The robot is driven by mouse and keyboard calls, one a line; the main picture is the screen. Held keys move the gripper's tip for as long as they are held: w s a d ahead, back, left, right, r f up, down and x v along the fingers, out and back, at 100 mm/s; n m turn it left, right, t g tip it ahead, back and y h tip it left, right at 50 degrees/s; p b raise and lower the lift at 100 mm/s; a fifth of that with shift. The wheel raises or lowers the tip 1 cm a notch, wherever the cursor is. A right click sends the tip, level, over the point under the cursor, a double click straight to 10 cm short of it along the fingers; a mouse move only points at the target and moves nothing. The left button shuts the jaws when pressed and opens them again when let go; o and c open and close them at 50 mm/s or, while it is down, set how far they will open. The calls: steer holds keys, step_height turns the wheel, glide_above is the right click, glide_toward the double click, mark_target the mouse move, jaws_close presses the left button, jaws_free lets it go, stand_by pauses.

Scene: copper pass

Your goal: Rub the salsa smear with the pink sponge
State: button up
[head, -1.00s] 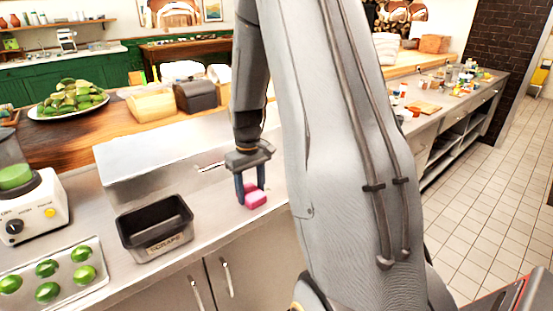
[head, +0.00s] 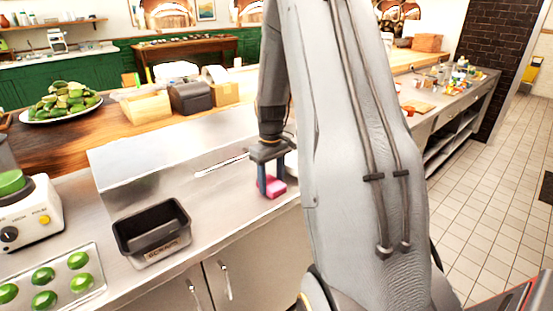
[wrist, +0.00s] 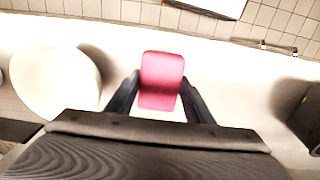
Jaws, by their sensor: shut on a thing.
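The pink sponge (head: 272,187) is between the fingers of my gripper (head: 271,192), at the steel counter (head: 215,205). In the wrist view the sponge (wrist: 162,78) fills the gap between the fingertips of my gripper (wrist: 161,90), which is shut on it. The sponge is low over the counter near its front edge; I cannot tell whether it touches the surface. I see no salsa smear in either view; my arm hides part of the counter to the right.
A black scraps bin (head: 151,252) stands left of the sponge. A white round plate (wrist: 55,82) is left of the sponge in the wrist view. A tray of limes (head: 62,295) and a blender (head: 30,215) are farther left. Bare counter lies between bin and sponge.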

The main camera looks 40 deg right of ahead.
mark_target(275, 181)
steer(key=shift+d, duration=0.45)
steer(key=shift+w+d+r, duration=0.1)
steer(key=shift+d+r, duration=0.1)
steer(key=shift+d, duration=0.05)
steer(key=shift+r+p, duration=0.55)
steer(key=shift+r, duration=0.35)
steer(key=shift+a+r, duration=0.1)
steer(key=shift+r, duration=0.2)
steer(key=shift+r+p, duration=2.05)
steer(key=shift+r, duration=0.55)
